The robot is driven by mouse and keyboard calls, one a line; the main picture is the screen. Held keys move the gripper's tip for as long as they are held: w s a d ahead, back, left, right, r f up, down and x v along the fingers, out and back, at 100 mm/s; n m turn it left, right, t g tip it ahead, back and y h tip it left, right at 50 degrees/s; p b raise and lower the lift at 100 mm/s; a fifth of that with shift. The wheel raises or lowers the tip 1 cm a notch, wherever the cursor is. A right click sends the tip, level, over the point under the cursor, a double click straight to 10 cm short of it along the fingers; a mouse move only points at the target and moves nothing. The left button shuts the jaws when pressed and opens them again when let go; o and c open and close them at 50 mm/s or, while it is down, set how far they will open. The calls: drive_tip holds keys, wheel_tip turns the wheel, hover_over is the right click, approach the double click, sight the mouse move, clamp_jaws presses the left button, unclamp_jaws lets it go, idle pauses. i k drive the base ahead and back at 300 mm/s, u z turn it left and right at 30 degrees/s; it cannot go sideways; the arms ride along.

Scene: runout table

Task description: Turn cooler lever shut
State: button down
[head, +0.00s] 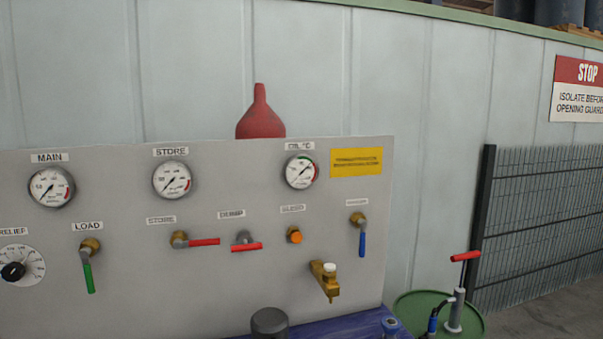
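A blue-handled lever (362,243) hangs straight down from a brass valve at the right side of the grey panel (230,290). The small label (357,202) above it is too blurred to read surely; it may be the cooler lever. To its left, the red store lever (204,242) and red dump lever (246,247) lie about level. The green load lever (88,277) points down, slightly tilted. My gripper is not in view.
An orange knob (295,236) and a brass tap (325,278) that sticks out are left of the blue lever. A dark cap (269,322) stands at the bottom. A green drum (412,303) with a red-handled pump (465,256) is at the right, before a mesh fence (540,225).

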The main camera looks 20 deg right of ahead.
sight(362, 222)
drive_tip(key=z, duration=0.55)
drive_tip(key=k, duration=1.25)
drive_tip(key=u, duration=0.25)
drive_tip(key=i, duration=0.7)
drive_tip(key=u, duration=0.55)
drive_tip(key=i, duration=0.8)
drive_tip(key=z, duration=0.25)
